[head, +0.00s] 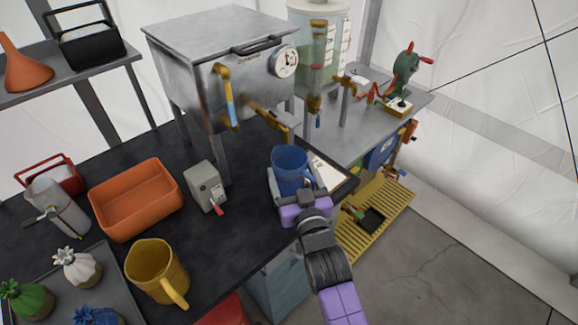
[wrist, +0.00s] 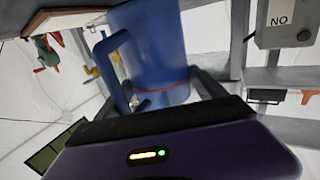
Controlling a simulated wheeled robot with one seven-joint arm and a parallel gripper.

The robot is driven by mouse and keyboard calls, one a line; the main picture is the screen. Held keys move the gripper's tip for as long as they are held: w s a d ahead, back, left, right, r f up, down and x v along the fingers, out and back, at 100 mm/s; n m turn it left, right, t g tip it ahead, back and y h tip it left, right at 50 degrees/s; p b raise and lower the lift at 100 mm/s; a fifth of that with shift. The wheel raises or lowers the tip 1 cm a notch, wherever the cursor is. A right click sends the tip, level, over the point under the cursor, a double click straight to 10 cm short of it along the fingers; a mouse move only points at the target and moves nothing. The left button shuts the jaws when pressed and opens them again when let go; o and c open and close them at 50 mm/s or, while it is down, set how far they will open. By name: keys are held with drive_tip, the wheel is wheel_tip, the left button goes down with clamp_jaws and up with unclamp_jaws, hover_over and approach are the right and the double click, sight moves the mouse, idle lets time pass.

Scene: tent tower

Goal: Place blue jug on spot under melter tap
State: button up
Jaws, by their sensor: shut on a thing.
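The blue jug (head: 290,168) is upright in my gripper (head: 291,192), over the right end of the black table. In the wrist view the jug (wrist: 158,50) fills the upper middle, with its handle to the left. My gripper is shut on the jug. The melter (head: 228,60) is a steel box on legs with a round dial, behind and left of the jug. A brass tap with a blue stem (head: 226,95) hangs on its front; another brass tap (head: 268,116) sits lower right. The spot under the tap cannot be made out.
A grey switch box (head: 205,187) stands left of the jug. An orange bin (head: 138,199) and a yellow jug (head: 156,270) are further left on the black table (head: 237,224). A white sheet (head: 327,175) lies right of the blue jug. Bare table lies between the switch box and my gripper.

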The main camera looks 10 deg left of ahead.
drive_tip(key=x, duration=0.3)
drive_tip(key=shift+w+a+r, duration=0.1)
drive_tip(key=shift+w+a, duration=0.1)
drive_tip(key=shift+w, duration=0.05)
drive_tip(key=shift+f+p, duration=0.3)
drive_tip(key=shift+f, duration=0.25)
drive_tip(key=shift+s+d+f, duration=0.1)
drive_tip(key=shift+f, duration=0.2)
drive_tip(key=o, duration=1.4)
drive_tip(key=b+v, duration=0.1)
drive_tip(key=v, duration=1.1)
